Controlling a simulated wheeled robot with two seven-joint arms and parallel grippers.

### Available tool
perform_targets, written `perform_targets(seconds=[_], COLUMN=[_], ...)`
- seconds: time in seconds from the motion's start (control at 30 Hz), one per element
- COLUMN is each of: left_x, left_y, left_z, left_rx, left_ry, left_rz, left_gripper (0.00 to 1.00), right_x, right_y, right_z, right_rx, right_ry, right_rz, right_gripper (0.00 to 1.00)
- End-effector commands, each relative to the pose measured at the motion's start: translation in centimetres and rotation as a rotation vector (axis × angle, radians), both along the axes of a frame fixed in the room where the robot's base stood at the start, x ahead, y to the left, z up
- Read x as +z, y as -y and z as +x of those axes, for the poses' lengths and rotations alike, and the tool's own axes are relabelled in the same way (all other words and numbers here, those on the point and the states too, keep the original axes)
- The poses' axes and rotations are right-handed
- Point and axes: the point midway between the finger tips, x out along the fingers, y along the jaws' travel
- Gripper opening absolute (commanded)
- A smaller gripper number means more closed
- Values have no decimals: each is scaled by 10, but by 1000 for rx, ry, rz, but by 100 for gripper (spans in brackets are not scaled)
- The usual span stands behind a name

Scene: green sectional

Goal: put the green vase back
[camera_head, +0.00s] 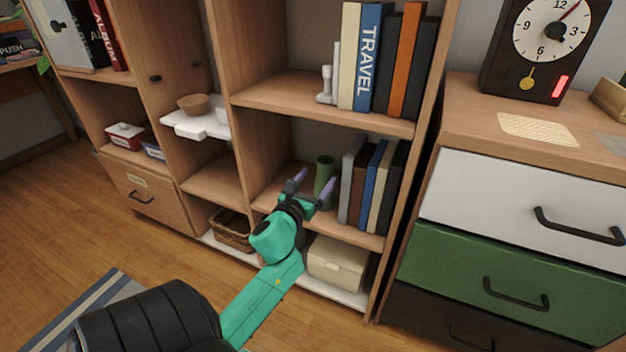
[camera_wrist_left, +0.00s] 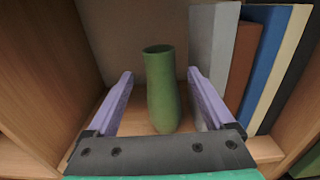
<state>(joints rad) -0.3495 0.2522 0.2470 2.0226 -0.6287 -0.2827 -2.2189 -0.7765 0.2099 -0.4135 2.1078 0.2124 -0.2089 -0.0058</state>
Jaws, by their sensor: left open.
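The green vase (camera_head: 323,171) stands upright on a middle shelf of the wooden bookcase, left of a row of books. My left gripper (camera_head: 310,184) reaches in front of that shelf, with its jaws facing the vase. In the left wrist view the vase (camera_wrist_left: 162,90) stands between the two open purple fingers (camera_wrist_left: 160,85), with a gap on each side. The lower part of the vase is partly hidden by the gripper in the head view. My right gripper is not in view.
Books (camera_head: 372,185) stand close to the right of the vase; a grey one (camera_wrist_left: 212,60) is near the right finger. The shelf board above (camera_head: 330,105) carries more books. A cream box (camera_head: 338,262) and a wicker basket (camera_head: 231,228) sit below. Drawers (camera_head: 520,205) stand at right.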

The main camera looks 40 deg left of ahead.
Motion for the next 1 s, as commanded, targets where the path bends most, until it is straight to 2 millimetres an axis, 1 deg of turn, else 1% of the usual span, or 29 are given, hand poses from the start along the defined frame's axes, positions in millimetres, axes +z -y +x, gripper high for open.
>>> perform_targets(seconds=[0.03,0.13,0.37,0.43,0.47,0.53,0.57,0.6,0.67,0.7,0.77,0.8,0.83,0.87,0.9,0.97,1.0], left_x=[0,0,-1,-8,-16,-43,-59,-82,-118,-141,-170,-187,-196,-205,-213,-220,-223], left_y=[3,6,7,14,21,48,64,90,135,166,212,241,262,281,302,327,337], left_z=[-8,-16,-18,-17,-17,-16,-18,-21,-32,-43,-65,-81,-94,-106,-121,-138,-146], left_rx=[0,0,-2,-19,-34,-80,-99,-113,-94,-49,78,197,299,411,557,753,-824], left_ry=[-1,-1,1,7,12,25,26,21,-4,-31,-81,-117,-142,-164,-188,-211,213], left_rz=[-3,0,-7,-82,-153,-435,-603,-867,-1309,-1606,-2038,-2305,-2482,-2641,-2811,-2994,2972], left_gripper=[87,87,87,87,87,87,87,87,87,87,87,87,87,87,87,87,87], right_x=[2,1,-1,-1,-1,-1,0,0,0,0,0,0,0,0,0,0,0], right_y=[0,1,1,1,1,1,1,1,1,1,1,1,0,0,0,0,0], right_z=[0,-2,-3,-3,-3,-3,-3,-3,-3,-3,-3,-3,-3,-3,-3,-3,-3], right_rx=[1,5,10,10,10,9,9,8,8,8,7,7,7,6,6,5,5], right_ry=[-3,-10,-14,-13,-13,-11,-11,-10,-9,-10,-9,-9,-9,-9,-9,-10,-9], right_rz=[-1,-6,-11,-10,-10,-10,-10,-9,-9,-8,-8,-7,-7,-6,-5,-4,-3], right_gripper=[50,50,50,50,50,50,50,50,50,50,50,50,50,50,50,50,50])
